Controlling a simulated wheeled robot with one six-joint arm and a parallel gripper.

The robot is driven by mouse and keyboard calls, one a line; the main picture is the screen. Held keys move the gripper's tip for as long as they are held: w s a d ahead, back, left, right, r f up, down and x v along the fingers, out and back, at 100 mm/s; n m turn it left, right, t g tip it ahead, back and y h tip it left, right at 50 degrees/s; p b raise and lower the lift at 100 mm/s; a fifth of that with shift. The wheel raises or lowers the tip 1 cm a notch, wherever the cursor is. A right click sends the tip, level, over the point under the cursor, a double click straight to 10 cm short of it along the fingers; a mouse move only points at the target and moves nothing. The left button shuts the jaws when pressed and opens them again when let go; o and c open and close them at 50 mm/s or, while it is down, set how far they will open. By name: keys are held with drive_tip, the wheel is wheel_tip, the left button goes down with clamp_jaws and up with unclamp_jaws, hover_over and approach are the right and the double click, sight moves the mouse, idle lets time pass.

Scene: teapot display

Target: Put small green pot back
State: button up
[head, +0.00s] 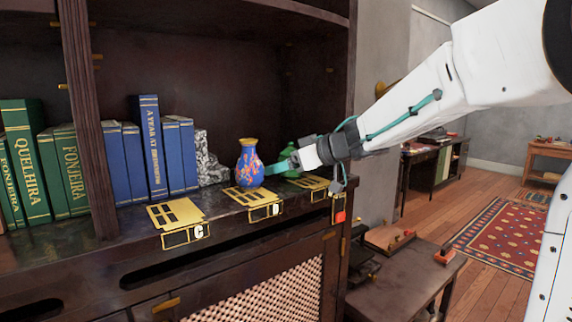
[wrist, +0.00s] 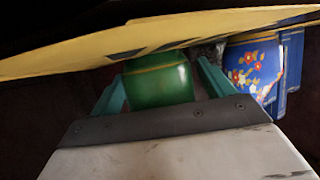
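The small green pot (wrist: 158,82) shows in the wrist view between the two teal fingers of my gripper (wrist: 165,75). It has a thin gold line near its top, and its upper part is hidden behind a yellow panel. In the head view the green pot (head: 292,174) is mostly hidden behind my gripper (head: 284,164), at the right end of the shelf. The fingers stand apart on either side of the pot. I cannot tell whether both press on it or whether it touches the shelf.
A blue flowered vase (head: 249,165) stands close left of my gripper and also shows in the wrist view (wrist: 250,65). Gold label plates (head: 176,213) line the shelf edge. Blue books (head: 150,150) and a grey stone bookend (head: 209,158) stand further left. The cabinet's right side wall is close.

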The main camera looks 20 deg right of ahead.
drive_tip(key=shift+r, duration=0.1)
drive_tip(key=shift+s+d+r, duration=0.2)
drive_tip(key=v, duration=1.1)
drive_tip(key=shift+s+d+r, duration=0.1)
drive_tip(key=shift+s+d, duration=0.05)
